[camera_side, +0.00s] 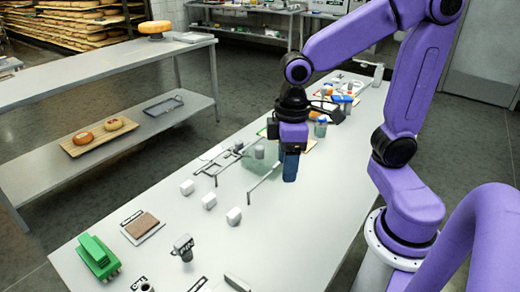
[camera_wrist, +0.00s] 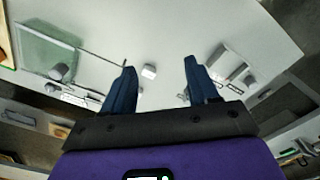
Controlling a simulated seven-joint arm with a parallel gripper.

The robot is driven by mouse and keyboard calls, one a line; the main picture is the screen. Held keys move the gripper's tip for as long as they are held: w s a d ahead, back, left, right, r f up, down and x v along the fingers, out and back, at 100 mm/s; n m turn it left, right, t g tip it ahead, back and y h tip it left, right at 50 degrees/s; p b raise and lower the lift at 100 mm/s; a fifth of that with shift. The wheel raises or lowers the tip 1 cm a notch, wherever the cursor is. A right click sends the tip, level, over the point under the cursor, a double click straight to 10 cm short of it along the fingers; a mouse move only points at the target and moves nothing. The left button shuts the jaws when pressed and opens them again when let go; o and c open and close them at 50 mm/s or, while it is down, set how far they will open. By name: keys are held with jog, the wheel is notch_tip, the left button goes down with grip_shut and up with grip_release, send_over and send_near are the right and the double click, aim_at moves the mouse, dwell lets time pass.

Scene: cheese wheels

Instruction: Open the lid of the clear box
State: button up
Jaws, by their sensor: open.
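The clear box (camera_side: 259,152) shows as a faint greenish, see-through shape left of my gripper in the side view, among grey bars, and its outline is hard to make out. In the wrist view a clear greenish pane (camera_wrist: 45,48) with a dark edge lies at the upper left, outside my fingers. I cannot tell the lid from the rest of the box. My gripper (camera_side: 290,168) points down above the table, and its blue fingers are open and empty. In the wrist view my gripper (camera_wrist: 159,68) has its fingers wide apart, with a white block (camera_wrist: 149,71) seen beyond them.
Several white blocks (camera_side: 234,215) stand on the table (camera_side: 275,240). A green object (camera_side: 98,256), a brown block (camera_side: 142,225) on a plate and a dark-headed tool (camera_side: 183,246) are near the front. Coloured items crowd the table behind my gripper. A shelf with cheese wheels stands left.

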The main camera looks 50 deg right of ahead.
jog(key=w+d+r+m, duration=0.1)
jog(key=w+d+m, duration=0.25)
jog(key=w, duration=0.55)
jog(key=m, duration=0.7)
send_near(259, 147)
notch_tip(259, 147, down, 11)
jog(key=shift+a+r, duration=0.1)
jog(key=shift+r, duration=0.05)
